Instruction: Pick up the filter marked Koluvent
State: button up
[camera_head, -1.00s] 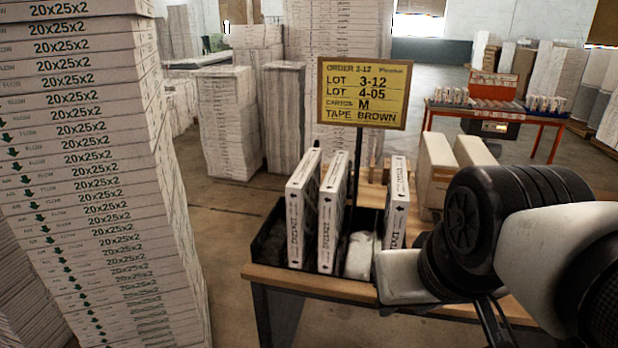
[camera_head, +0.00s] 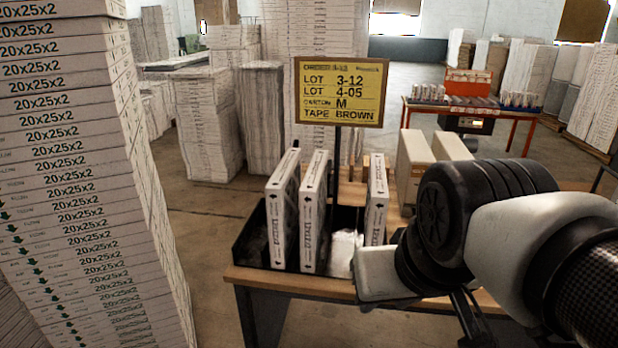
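Three slim white boxed filters stand upright on the workbench. The left filter (camera_head: 284,212) and the middle filter (camera_head: 314,215) stand close together in a black bin (camera_head: 254,240). The right filter (camera_head: 377,200) stands apart from them, its base partly hidden by my arm. Each has dark print on its narrow edge, too small to read, so I cannot tell which is marked Koluvent. My arm comes in from the right, its pale end part in front of the bin's right side. My gripper's fingers cannot be clearly made out, so its opening is unclear.
A pale wrapped item (camera_head: 343,252) lies in the bin. A yellow order sign (camera_head: 340,92) stands behind the filters. Cartons (camera_head: 414,165) stand right of them. A tall stack of 20x25x2 boxes (camera_head: 80,180) rises at the left. Floor shows between stack and bench (camera_head: 262,288).

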aim_at(282, 191)
jog(key=k, duration=0.25)
jog(key=k+z, duration=0.2)
jog(key=z, duration=0.2)
jog(key=k+l+z, duration=0.1)
jog(key=z, duration=0.3)
jog(key=j+z, duration=0.25)
jog(key=z, duration=0.15)
jog(key=j+z, duration=0.3)
jog(key=z, duration=0.15)
jog(key=j, duration=1.6)
jog(key=i+j, duration=0.1)
jog(key=j, duration=1.5)
